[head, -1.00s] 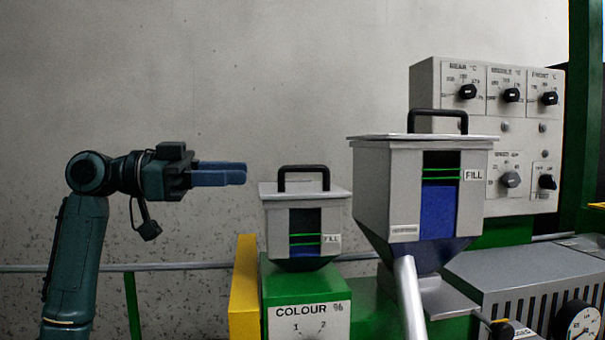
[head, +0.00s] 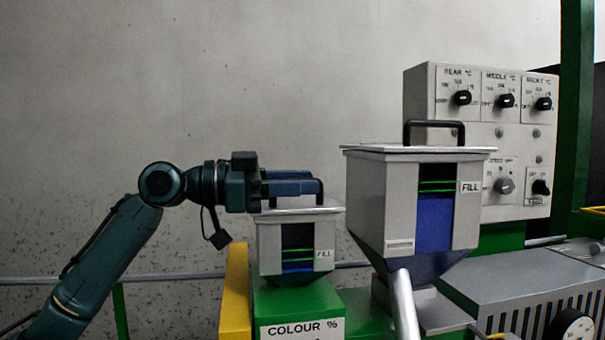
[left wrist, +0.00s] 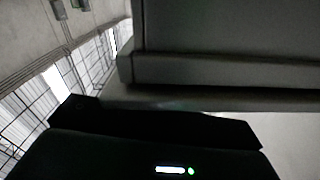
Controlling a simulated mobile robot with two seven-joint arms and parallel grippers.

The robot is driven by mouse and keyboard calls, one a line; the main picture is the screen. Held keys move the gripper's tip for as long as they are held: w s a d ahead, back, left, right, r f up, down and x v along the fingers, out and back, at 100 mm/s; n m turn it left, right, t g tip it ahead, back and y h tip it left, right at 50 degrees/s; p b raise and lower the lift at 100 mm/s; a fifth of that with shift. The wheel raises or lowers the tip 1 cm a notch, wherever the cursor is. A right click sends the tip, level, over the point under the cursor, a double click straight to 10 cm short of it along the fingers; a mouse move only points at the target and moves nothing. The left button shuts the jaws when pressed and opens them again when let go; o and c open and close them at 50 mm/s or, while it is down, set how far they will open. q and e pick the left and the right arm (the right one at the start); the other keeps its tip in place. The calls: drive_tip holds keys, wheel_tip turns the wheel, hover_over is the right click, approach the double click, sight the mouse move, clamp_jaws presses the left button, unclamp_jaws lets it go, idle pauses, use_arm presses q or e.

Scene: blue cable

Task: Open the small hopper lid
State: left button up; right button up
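The small hopper (head: 265,245) is a grey box with a FILL window, standing on a green colour unit. Its pale lid (head: 333,208) lies flat on top, shut. The left wrist view shows a grey slab-like edge (left wrist: 220,70) close up, with no clear fingertips. My right gripper is out of view.
The large hopper (head: 365,200) with its own handled lid stands close on the right. A control panel (head: 480,140) with knobs is behind it. A yellow plate (head: 236,290) stands left of the green unit (head: 290,300).

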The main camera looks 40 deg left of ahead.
use_arm(q)
drive_tip(key=shift+w+d, duration=0.3)
drive_tip(key=shift+w, duration=0.1)
drive_tip(key=shift+c, duration=0.4)
clamp_jaws()
